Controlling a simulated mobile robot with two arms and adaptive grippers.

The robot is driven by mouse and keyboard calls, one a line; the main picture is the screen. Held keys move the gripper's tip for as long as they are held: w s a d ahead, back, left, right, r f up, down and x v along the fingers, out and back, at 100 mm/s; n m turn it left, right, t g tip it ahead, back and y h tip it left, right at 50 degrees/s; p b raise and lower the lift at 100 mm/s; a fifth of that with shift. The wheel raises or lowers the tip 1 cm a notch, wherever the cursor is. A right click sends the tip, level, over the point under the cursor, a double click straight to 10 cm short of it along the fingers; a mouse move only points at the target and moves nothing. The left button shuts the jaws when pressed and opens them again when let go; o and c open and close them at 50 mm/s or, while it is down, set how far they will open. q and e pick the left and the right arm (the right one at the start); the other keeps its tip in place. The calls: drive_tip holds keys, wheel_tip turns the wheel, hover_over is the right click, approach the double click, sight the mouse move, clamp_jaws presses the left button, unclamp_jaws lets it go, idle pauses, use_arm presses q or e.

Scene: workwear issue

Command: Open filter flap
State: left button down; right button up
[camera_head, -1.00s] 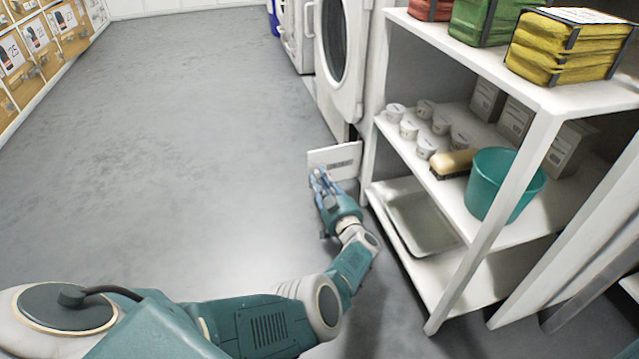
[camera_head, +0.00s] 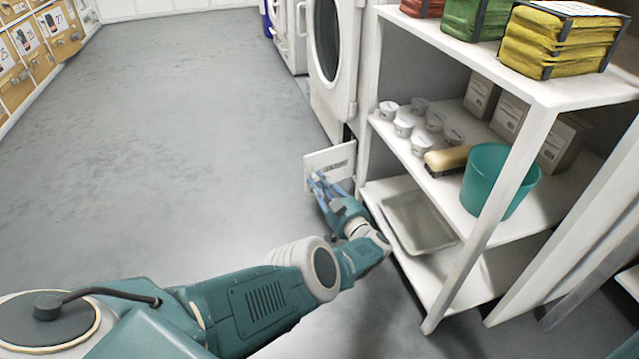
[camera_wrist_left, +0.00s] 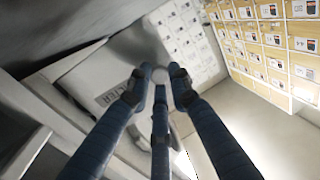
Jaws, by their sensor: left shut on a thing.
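The filter flap (camera_head: 338,158) is a white panel with dark lettering, low at the front of the nearest white machine (camera_head: 335,95). It stands out from the machine's front, swung open. In the left wrist view the flap (camera_wrist_left: 92,78) shows the word FILTER. My left gripper (camera_head: 318,181) is at the flap's near face, towards its left side. In the left wrist view its blue fingers (camera_wrist_left: 160,80) close around a small round grey knob (camera_wrist_left: 160,75). The fingers partly hide the knob. My right gripper is in neither view.
A white shelf unit (camera_head: 545,97) stands close on the right of my left arm, with a teal bucket (camera_head: 490,185), a brush (camera_head: 447,160), white tubs and a grey tray (camera_head: 420,222). Open grey floor (camera_head: 180,150) lies to the left.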

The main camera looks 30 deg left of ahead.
use_arm(q)
drive_tip(key=c, duration=1.6)
unclamp_jaws()
drive_tip(key=shift+d+f, duration=0.15)
drive_tip(key=shift+f, duration=0.1)
drive_tip(key=shift+r, duration=0.1)
drive_tip(key=shift+a, duration=0.25)
